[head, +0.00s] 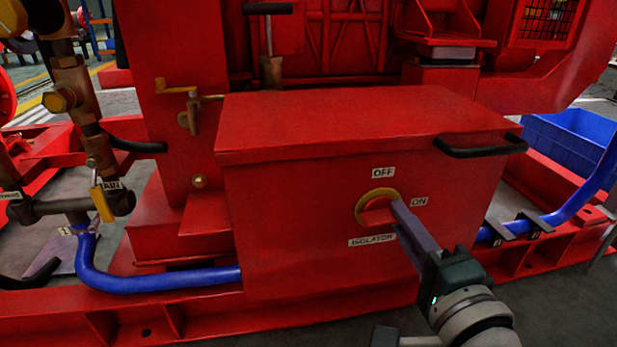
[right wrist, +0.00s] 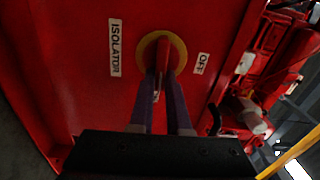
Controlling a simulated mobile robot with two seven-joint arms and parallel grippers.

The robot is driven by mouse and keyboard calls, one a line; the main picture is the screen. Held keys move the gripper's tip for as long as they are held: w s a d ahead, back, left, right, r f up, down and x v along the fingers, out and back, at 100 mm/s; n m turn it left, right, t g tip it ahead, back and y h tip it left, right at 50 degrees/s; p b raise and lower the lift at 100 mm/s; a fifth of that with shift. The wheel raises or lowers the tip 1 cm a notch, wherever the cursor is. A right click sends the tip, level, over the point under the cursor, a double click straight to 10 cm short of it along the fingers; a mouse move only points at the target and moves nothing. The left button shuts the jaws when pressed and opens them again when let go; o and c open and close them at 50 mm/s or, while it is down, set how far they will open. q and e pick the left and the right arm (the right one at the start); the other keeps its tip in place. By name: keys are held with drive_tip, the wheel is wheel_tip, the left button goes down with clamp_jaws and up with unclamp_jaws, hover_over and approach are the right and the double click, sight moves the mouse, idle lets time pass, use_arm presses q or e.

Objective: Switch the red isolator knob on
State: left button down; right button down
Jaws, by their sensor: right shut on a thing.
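The red isolator knob (head: 379,217) sits inside a yellow ring on the front of a red box (head: 290,220). Its bar lies roughly level in the head view, in line with the ON label (head: 419,202) at its right. The OFF label (head: 383,173) is above and the ISOLATOR label (head: 372,240) below. My right gripper (head: 398,208) reaches in from the lower right. In the right wrist view its two fingers (right wrist: 163,95) are shut on the knob (right wrist: 162,57), one on each side. The ON label is hidden there. My left gripper is out of view.
A black handle (head: 480,148) sticks out at the box's upper right. Blue pipes (head: 160,280) run low on both sides. A blue crate (head: 570,140) stands at the right.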

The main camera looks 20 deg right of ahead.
drive_tip(key=shift+m, duration=0.5)
drive_tip(key=c, duration=0.9)
unclamp_jaws()
drive_tip(key=p+v, duration=0.3)
drive_tip(key=v, duration=0.7)
drive_tip(key=shift+a, duration=0.1)
drive_tip(key=shift+w, duration=0.1)
